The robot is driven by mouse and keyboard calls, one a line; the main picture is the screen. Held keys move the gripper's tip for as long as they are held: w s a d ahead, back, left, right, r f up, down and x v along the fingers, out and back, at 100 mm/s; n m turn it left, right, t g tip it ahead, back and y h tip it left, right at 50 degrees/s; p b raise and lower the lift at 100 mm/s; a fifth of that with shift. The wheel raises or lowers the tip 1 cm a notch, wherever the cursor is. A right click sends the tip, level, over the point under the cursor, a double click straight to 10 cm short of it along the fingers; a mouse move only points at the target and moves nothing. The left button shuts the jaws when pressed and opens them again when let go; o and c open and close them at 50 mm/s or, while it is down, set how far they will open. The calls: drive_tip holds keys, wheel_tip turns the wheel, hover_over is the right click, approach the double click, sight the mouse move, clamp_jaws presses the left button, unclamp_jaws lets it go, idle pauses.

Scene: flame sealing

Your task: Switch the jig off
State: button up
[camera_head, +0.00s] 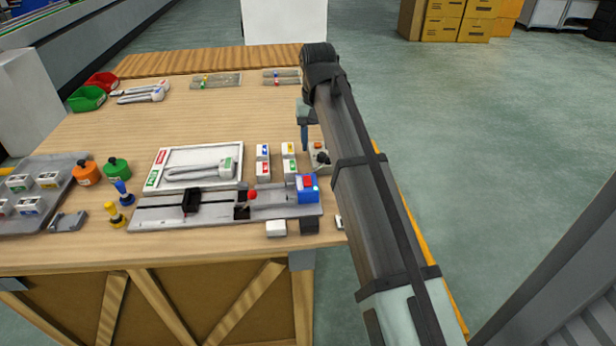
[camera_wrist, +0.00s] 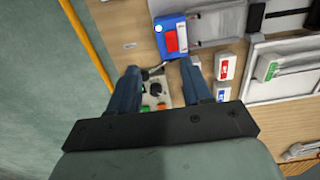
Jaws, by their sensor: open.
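The jig is a long grey rail (camera_head: 165,211) with a black clamp (camera_head: 191,202) along it. At its right end is a blue box (camera_head: 308,195) with a red rocker (camera_head: 308,181) on top. In the wrist view the blue box (camera_wrist: 166,46) lies just beyond the fingertips, with the red rocker (camera_wrist: 171,38) and a pale round light (camera_wrist: 159,28) on it. My gripper (camera_wrist: 160,71) is open and points down, its two blue fingers apart with nothing held. In the head view one finger (camera_head: 304,138) shows behind the blue box; the arm hides the rest.
A small grey box (camera_wrist: 160,98) with a black knob and coloured buttons sits between and below my fingers. White labelled blocks (camera_head: 263,171) and a white tray (camera_head: 161,182) stand to the left. The table's right edge is close to my gripper.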

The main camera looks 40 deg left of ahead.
sight(308, 184)
drive_tip(key=f, duration=0.4)
drive_tip(key=s+a+f, duration=0.1)
drive_tip(key=f, duration=0.7)
drive_tip(key=shift+s+a, duration=0.2)
drive_tip(key=shift+s, duration=0.05)
drive_tip(key=shift+c, duration=0.2)
